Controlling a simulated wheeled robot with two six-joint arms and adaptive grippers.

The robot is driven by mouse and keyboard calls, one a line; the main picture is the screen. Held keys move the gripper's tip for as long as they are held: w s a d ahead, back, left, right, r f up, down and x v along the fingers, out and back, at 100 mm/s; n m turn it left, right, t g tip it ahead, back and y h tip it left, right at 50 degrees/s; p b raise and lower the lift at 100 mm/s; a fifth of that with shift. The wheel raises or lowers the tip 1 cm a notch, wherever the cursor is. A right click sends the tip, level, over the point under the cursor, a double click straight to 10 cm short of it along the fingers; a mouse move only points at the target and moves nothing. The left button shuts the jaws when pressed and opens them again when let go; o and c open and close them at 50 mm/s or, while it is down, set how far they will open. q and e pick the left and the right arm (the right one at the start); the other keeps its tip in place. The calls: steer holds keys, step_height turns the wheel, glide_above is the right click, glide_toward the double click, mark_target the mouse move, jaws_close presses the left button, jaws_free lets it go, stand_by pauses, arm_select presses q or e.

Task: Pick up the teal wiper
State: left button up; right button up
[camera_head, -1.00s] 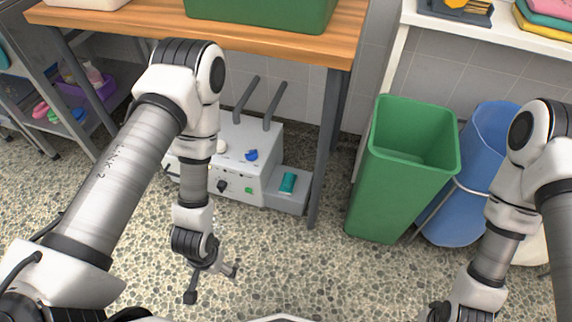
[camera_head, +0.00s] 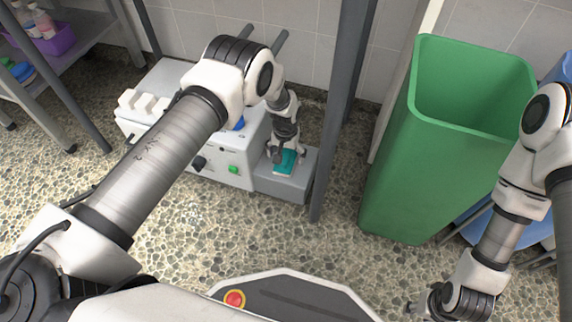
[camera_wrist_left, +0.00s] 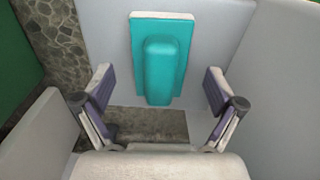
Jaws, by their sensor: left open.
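The teal wiper (camera_head: 287,168) lies on the low grey ledge (camera_head: 272,186) at the right side of the white machine. In the left wrist view the wiper (camera_wrist_left: 160,58) is a flat teal pad with a raised block-like grip and a pale far edge. My left gripper (camera_head: 287,157) is above the wiper and partly hides it in the head view. In the wrist view its fingers (camera_wrist_left: 158,80) are spread wide, with the wiper's near end centred between and beyond them, apart from both. My right gripper (camera_head: 425,304) is at the lower right, small and partly hidden.
The white machine (camera_head: 222,165) with knobs stands directly left of the ledge. A grey table leg (camera_head: 334,130) rises close on the ledge's right. A green bin (camera_head: 400,180) stands further right. The pebbled floor (camera_head: 190,220) in front is clear.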

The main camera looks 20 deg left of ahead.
arm_select(q)
step_height(320, 180, down, 2)
steer(key=shift+r, duration=0.15)
arm_select(e)
steer(key=shift+f, duration=0.5)
arm_select(q)
steer(key=c, duration=1.2)
steer(key=shift+c, duration=0.2)
